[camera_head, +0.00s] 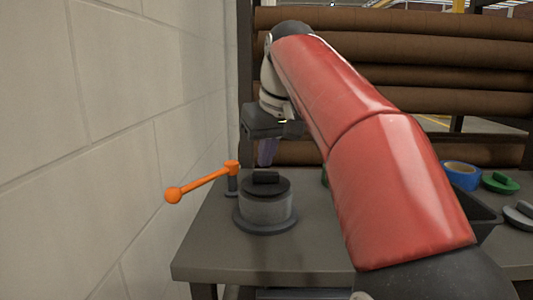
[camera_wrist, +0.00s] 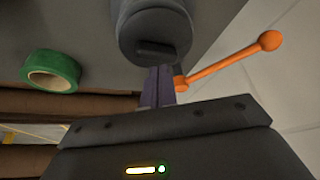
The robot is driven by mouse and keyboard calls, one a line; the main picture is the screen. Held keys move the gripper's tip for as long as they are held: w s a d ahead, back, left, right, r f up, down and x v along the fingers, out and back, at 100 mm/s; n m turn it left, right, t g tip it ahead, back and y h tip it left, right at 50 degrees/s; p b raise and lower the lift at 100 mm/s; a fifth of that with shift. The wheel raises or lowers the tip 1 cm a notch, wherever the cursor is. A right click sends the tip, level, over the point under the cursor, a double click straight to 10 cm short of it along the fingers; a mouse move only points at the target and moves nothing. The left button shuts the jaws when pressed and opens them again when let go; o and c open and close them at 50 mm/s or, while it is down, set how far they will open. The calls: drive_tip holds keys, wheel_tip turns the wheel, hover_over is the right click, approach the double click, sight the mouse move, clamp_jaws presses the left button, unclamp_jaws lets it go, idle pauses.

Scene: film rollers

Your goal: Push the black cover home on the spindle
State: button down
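The black cover (camera_head: 265,186), a round disc with a raised grip bar, sits level on top of a grey cylinder (camera_head: 267,207) with a wide base flange, near the table's left side. The cover also shows at the top of the wrist view (camera_wrist: 155,40). The spindle itself is hidden beneath it. I cannot tell whether a gap is left under the cover.
An orange lever with a ball end (camera_head: 202,183) stands just left of the cylinder, close to the block wall (camera_head: 130,130). A green roll (camera_wrist: 51,72) lies nearby. A blue roll (camera_head: 463,174), a green lid (camera_head: 499,183) and a dark bin (camera_head: 486,214) are at the right.

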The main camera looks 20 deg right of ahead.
drive_tip(key=shift+f+b, duration=0.45)
drive_tip(key=shift+f, duration=0.15)
idle(0.6)
wheel_tip(320, 180, up, 6)
drive_tip(key=p, duration=0.6)
drive_tip(key=shift+f, duration=0.2)
wheel_tip(320, 180, up, 2)
drive_tip(key=shift+r, duration=0.25)
drive_tip(key=shift+s, duration=0.1)
